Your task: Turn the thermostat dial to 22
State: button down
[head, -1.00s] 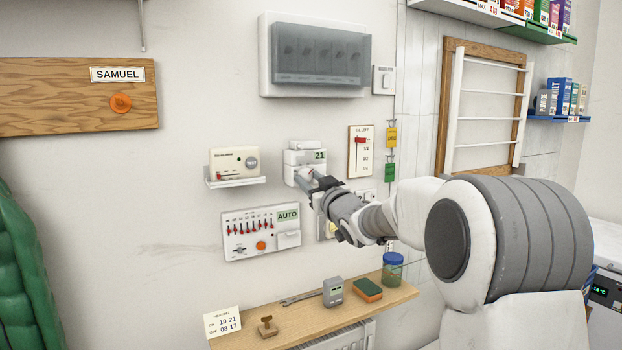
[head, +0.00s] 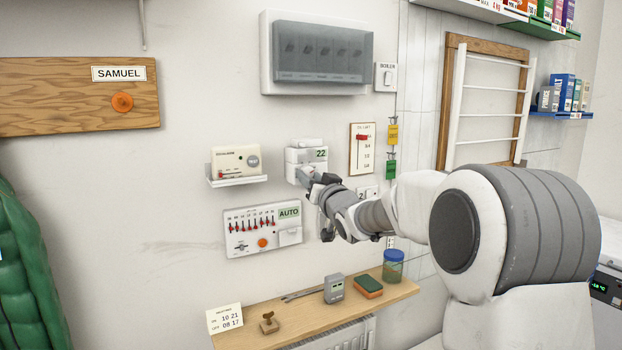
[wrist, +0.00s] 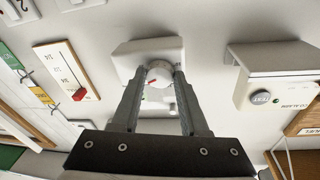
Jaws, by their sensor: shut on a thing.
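The thermostat (head: 300,155) is a white box on the wall, and its green display (head: 321,153) reads 22 in the head view. In the wrist view its round white dial (wrist: 159,75) with a red mark sits between my two fingers. My gripper (head: 306,177) is shut on the dial; it also shows in the wrist view (wrist: 159,82), with a finger on each side of the dial. In the head view my fingers hide most of the dial.
An alarm box on a small shelf (head: 237,181) is left of the thermostat, and a slider panel (head: 362,150) is to its right. Below is a timer panel marked AUTO (head: 263,230). A wooden shelf (head: 400,292) with small items is lower down.

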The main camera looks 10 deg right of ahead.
jog(key=shift+c, duration=2.1)
grip_release()
jog(key=b+v, duration=0.1)
jog(key=v, duration=1.6)
jog(key=shift+s, duration=0.25)
jog(key=shift+f, duration=0.1)
